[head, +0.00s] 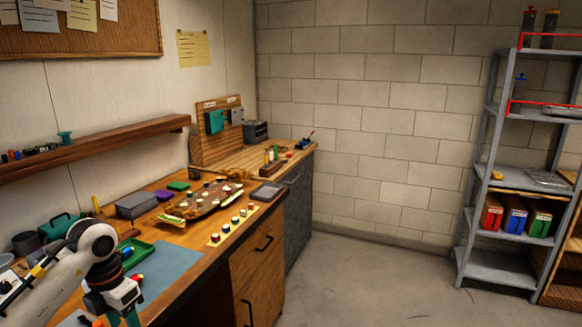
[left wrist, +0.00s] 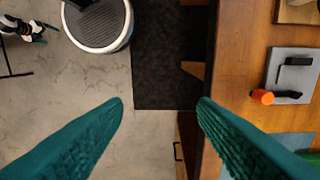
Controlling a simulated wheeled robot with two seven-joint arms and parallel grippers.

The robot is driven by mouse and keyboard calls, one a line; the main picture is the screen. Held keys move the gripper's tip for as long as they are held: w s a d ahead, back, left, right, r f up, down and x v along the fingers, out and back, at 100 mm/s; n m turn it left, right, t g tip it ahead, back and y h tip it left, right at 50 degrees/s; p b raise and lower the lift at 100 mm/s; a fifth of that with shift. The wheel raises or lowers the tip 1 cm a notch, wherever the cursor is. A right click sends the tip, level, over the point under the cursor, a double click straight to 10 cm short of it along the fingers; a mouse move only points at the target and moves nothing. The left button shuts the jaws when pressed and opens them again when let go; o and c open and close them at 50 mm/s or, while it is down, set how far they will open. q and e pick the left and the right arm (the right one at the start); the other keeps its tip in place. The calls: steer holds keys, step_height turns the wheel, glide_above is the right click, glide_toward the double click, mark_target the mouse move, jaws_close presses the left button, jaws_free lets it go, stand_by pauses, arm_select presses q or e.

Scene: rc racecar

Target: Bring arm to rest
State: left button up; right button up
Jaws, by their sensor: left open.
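My left arm comes in from the lower left of the head view, and its gripper (head: 128,310) is over the near end of the workbench, partly cut off by the frame. In the left wrist view my left gripper (left wrist: 160,103) has its two teal fingers wide apart. Nothing is between them; they point toward the floor beside the bench edge. A white and black part with small teal fingers at the upper left of the wrist view looks like my right gripper (left wrist: 35,32); it is too small to tell its opening.
The wooden workbench (head: 215,245) holds a racecar chassis (head: 205,203), a green tray (head: 137,252), a grey box (head: 137,205) and a blue mat (head: 170,270). An orange-headed tool (left wrist: 263,97) lies on the bench. A metal shelf (head: 490,262) stands right. The floor between is clear.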

arm_select(q)
steer(key=w+d+f+n+h, duration=0.2)
steer(key=d+f+n+h, duration=0.2)
steer(key=d+f+h, duration=0.85)
step_height(320, 180, down, 14)
steer(key=w+d+f+n+t+y, duration=0.1)
steer(key=n+t, duration=1)
steer(key=n, duration=0.4)
steer(key=s+a+f+n+y, duration=0.3)
steer(key=s+f+n+y, duration=0.3)
steer(key=f, duration=0.4)
steer(key=s+a+f+n+y, duration=0.3)
steer(key=s+f+n, duration=0.3)
steer(key=s+f, duration=0.3)
steer(key=s+f+n+g+y, duration=0.1)
steer(key=s+f+n+g, duration=0.2)
steer(key=s, duration=1.2)
steer(key=s+f+n+g+y, duration=0.2)
steer(key=s+f+g, duration=0.4)
steer(key=s+f, duration=0.4)
steer(key=s+d+n, duration=0.1)
steer(key=s, duration=0.3)
steer(key=shift+s+f+n+g, duration=0.25)
steer(key=shift+s+n+g, duration=0.05)
steer(key=shift+s+n, duration=0.1)
